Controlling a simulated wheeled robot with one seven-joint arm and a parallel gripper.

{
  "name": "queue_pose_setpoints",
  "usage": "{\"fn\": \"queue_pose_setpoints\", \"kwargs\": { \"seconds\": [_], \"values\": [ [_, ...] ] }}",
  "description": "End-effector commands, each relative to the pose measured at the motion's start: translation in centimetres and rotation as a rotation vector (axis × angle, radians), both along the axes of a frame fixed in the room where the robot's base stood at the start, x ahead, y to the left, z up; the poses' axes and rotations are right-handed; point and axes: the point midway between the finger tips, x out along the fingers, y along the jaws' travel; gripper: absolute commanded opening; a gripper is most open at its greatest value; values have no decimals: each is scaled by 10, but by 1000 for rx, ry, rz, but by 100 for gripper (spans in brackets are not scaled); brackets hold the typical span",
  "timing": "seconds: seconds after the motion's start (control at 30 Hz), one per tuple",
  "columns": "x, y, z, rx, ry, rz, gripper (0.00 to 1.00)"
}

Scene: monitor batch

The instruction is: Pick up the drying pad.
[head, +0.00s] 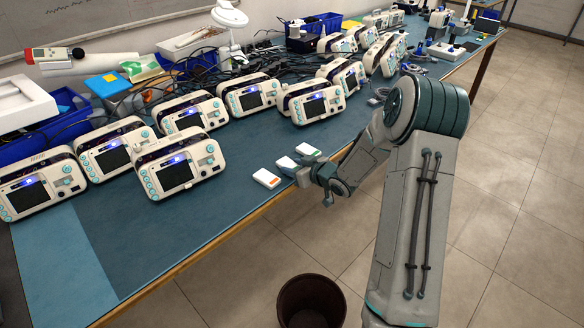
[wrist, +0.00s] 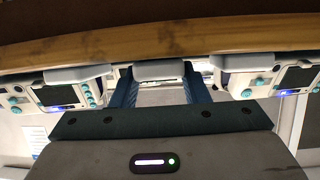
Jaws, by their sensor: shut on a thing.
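No readable label shows which is the drying pad. My gripper (head: 300,172) is at the blue-ended pad, in the middle of the row. In the wrist view my gripper (wrist: 160,84) has its dark blue fingers on either side of this middle pad (wrist: 160,70), shut on it. The fingers partly hide it. I cannot tell whether it is off the table.
The blue-topped table (head: 130,245) holds several white monitors (head: 178,165) behind the pads, with cables and blue bins farther back. The neighbouring pads stand close on both sides of my gripper. A dark bin (head: 311,302) stands on the floor.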

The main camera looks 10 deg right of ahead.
Motion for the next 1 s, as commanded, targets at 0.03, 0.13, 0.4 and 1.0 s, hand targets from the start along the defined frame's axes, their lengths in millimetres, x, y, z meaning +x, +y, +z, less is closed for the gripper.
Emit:
{"fn": "queue_pose_setpoints", "kwargs": {
  "seconds": [0.03, 0.13, 0.4, 1.0],
  "values": [
    [0, 0, 4, 0, -1, 0, 19],
    [0, 0, 13, -1, -3, 1, 19],
    [-11, -23, 55, -3, -2, -7, 19],
    [-57, -100, 108, 0, -1, -1, 19]
  ]
}}
